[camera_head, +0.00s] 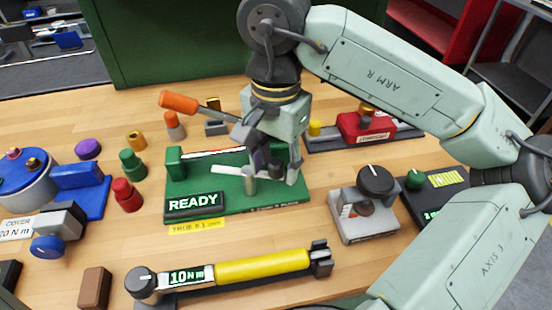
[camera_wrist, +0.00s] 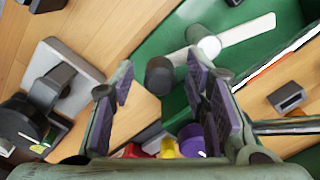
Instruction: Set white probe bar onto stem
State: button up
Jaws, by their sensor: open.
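The white probe bar (camera_head: 228,170) lies level over the green fixture (camera_head: 180,188), meeting the top of the upright grey-white stem (camera_head: 248,186). In the wrist view, the bar (camera_wrist: 248,30) runs on both sides of the round pale stem top (camera_wrist: 205,42). I cannot tell whether it is fully seated. A dark round knob (camera_wrist: 159,74) sits by the bar's near end. My gripper (camera_head: 274,168) is above the fixture, just right of the stem. In the wrist view its purple-padded fingers (camera_wrist: 160,98) are apart with nothing held between them.
An orange-handled tool (camera_head: 180,102) sticks up behind the fixture. A grey block with a black knob (camera_head: 375,182) stands to the right. A yellow torque wrench (camera_head: 262,267) lies in front. Coloured knobs (camera_head: 127,193) stand left.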

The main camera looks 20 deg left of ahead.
jog(key=shift+c, duration=0.5)
grip_shut()
